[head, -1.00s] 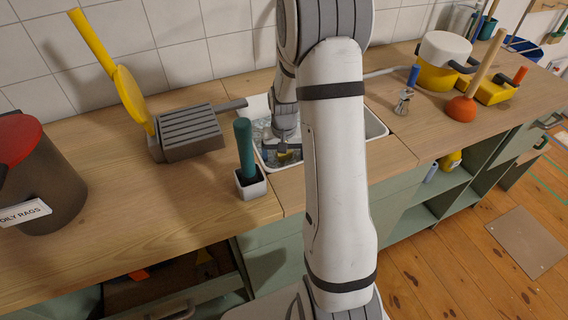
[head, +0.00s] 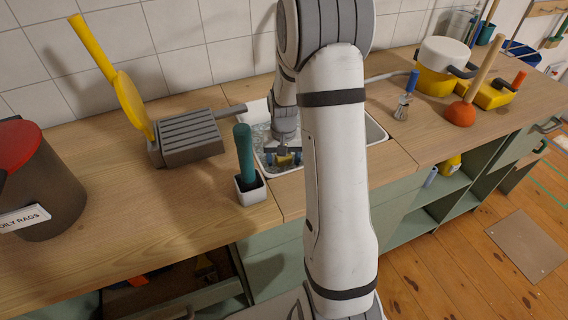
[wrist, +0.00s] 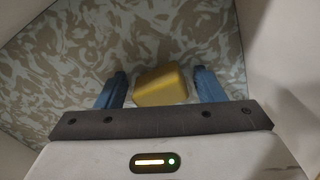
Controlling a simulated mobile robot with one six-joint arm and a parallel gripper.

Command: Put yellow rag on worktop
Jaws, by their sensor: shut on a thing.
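The yellow rag (wrist: 162,87) looks like a small rounded block in the wrist view. It sits between the two blue fingers of my gripper (wrist: 160,88), which is shut on it. In the head view, my gripper (head: 283,157) is down inside the sink, with a small patch of the yellow rag (head: 284,161) showing. My arm hides part of the sink. The wooden worktop (head: 130,205) runs on both sides of the sink.
The white sink (head: 376,131) has a mottled, watery-looking inside. Left of it stand a green-handled tool in a white pot (head: 250,190), a grey ribbed block (head: 188,140) and a red-lidded bin (head: 45,190).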

